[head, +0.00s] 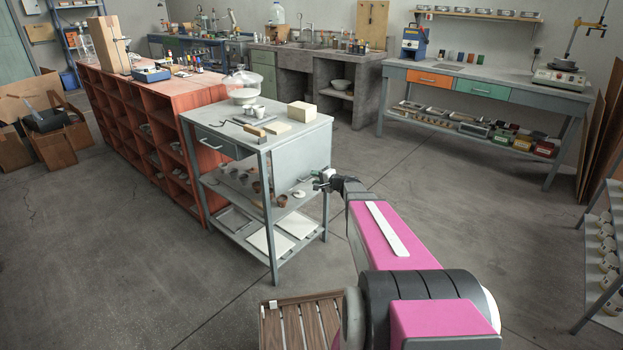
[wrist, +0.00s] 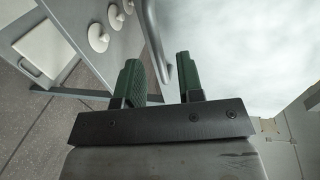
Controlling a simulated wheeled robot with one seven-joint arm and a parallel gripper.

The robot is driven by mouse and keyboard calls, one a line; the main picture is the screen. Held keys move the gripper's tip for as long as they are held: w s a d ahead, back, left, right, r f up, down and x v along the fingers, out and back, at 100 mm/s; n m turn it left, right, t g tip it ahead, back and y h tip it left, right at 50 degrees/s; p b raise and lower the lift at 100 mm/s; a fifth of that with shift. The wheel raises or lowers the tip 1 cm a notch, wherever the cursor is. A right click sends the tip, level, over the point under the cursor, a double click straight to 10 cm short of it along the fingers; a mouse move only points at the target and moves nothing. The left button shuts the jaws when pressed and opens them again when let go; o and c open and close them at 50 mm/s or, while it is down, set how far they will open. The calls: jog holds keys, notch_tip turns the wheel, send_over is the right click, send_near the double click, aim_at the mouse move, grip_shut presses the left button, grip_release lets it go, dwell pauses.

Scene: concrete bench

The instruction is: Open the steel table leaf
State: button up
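The steel table (head: 228,146) is a grey work table with a drawer and lower shelves. Its leaf seems to be the plain grey panel (head: 292,173) hanging down below the top's right side; a broad pale surface fills the right of the wrist view (wrist: 245,50). A curved metal bar (wrist: 152,35), like a handle, runs beside this surface. My gripper (head: 322,181) is at the table's right side, next to the panel. In the wrist view its two green fingers (wrist: 157,62) are apart, with the bar showing in the gap between them. I cannot tell whether they touch it.
A slatted wooden piece (head: 300,322) lies low in front.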

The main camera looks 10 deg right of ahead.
jog(key=shift+x, duration=1.5)
grip_shut()
jog(key=shift+s, duration=0.15)
